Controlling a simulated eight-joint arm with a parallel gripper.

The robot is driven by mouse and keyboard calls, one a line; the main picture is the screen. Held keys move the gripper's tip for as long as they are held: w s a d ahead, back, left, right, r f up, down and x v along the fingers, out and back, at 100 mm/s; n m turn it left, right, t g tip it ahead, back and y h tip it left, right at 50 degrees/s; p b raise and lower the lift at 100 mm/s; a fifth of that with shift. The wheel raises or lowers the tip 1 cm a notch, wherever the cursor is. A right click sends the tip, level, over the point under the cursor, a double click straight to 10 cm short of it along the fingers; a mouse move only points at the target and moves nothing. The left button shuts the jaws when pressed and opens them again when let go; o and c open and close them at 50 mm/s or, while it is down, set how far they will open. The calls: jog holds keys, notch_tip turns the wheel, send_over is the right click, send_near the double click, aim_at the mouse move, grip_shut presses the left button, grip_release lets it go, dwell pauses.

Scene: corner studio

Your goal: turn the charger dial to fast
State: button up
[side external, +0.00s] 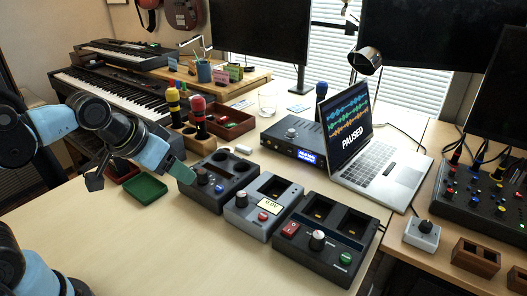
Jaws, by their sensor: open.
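Three dock-like units stand in a row on the table, each with a dial. The right black unit (330,228) has two rectangular bays, a red rocker switch (291,228), a pale-topped dial (317,240) and a green button (345,258). The middle grey unit (265,206) has one bay, a small display, a dial (241,200) and a red button. The left dark unit (222,176) has round wells, a dial (202,175) and a blue button. Labels are too small to read, so I cannot tell which is the charger.
A green tray (146,188) and a red tray (122,172) lie left of the units. A wooden stand with red and yellow-topped handles (197,118) is behind. An audio box (294,142) and laptop (375,168) stand behind the row. The front table is clear.

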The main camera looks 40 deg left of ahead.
jog(key=w+d+r+g, duration=0.2)
jog(key=w+d+r, duration=0.2)
jog(key=d, duration=0.1)
jog(key=n+g, duration=0.3)
jog(key=g, duration=0.2)
send_over(319, 235)
jog(key=f, duration=0.1)
notch_tip(319, 235, down, 12)
jog(key=shift+r, duration=0.2)
grip_shut()
